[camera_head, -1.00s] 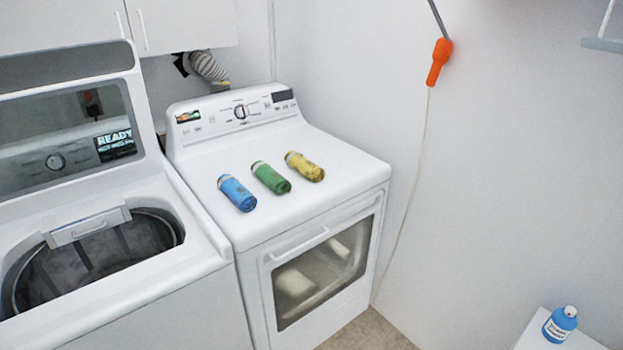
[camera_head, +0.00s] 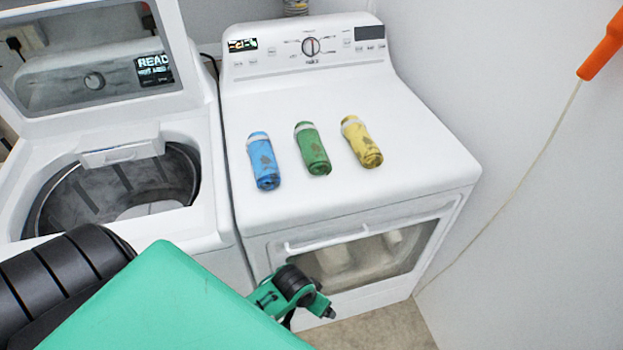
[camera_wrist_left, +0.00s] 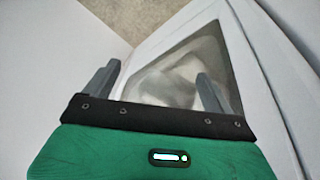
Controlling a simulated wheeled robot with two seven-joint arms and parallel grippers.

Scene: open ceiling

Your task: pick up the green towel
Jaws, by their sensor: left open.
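The green towel (camera_head: 312,149) is rolled up with a pale band near its far end. It lies on the white dryer top between the blue towel (camera_head: 263,161) and the yellow towel (camera_head: 361,142). My left arm comes in at the lower left of the head view, and its green and black end (camera_head: 292,290) is in front of the dryer door, below and nearer than the towels. In the left wrist view my left gripper (camera_wrist_left: 158,80) is open and empty, its two grey fingers apart before the dryer door window. My right gripper is not in view.
The dryer (camera_head: 420,145) has a raised control panel at its back and a door handle on its front. The open washer (camera_head: 215,200) stands to its left with its lid up. An orange object (camera_head: 602,48) on a cord hangs by the right wall.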

